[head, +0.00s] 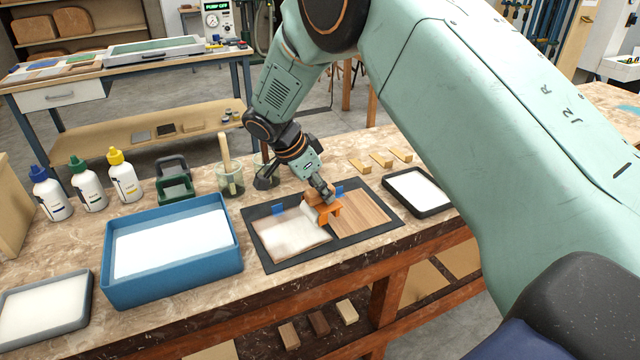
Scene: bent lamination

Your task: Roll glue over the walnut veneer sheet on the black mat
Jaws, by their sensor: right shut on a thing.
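The black mat (275,262) lies on the bench with the walnut veneer sheet (362,215) on it. The right part of the sheet shows bare brown striped grain. The left part is coated with whitish glue (288,235), with brownish patches near its edges. My right gripper (322,193) reaches down over the middle of the mat. It is shut on an orange-framed glue roller (328,211), which is at the border between the coated and bare parts. The fingertips are small and partly hidden by the roller frame. My left gripper is out of view.
A blue tray (172,292) with white content stands left of the mat, a black tray (447,208) right. Glue bottles (88,185), a green-and-grey holder (175,182) and a jar (231,182) stand behind. Wooden blocks (381,160) lie behind the mat.

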